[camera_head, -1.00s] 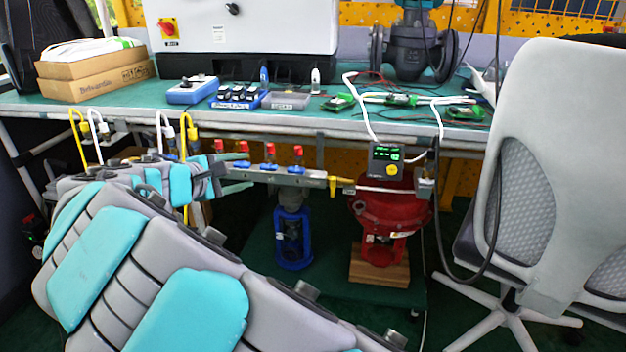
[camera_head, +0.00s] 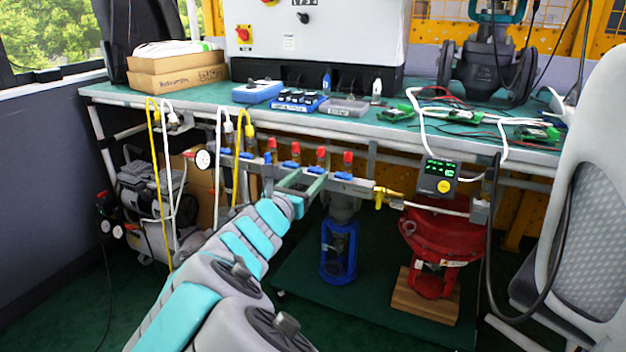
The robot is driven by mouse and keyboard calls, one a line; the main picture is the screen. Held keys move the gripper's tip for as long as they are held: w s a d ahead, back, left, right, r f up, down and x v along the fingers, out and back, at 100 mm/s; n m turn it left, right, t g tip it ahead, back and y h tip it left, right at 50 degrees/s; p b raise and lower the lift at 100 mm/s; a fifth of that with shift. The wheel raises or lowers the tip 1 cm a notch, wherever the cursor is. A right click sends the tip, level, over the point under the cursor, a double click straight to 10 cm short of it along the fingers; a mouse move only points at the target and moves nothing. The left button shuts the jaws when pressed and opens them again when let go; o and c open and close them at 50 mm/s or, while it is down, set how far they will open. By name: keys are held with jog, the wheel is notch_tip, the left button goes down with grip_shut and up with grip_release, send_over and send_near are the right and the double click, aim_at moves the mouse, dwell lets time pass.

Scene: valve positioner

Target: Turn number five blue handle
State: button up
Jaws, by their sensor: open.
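A grey manifold bar (camera_head: 362,189) runs under the front edge of the table, with red-capped valves and several small blue handles along it. The blue handle nearest the right end (camera_head: 343,176) and the one to its left (camera_head: 316,170) show clearly. No numbers are readable, so I cannot tell which is number five. My gripper (camera_head: 308,177) is open and empty, its two green fingers pointing at the right half of the bar, close in front of the blue handles. I cannot tell whether a finger touches one.
The green table (camera_head: 215,97) carries a control box, cardboard boxes and small electronics above the bar. A yellow-handled valve (camera_head: 386,195) and a display unit (camera_head: 439,178) are to the right. Yellow and white hoses (camera_head: 156,185) hang left. A chair (camera_head: 590,190) stands at right.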

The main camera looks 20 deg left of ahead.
jog(key=shift+w+d, duration=0.1)
jog(key=shift+w, duration=0.9)
grip_shut()
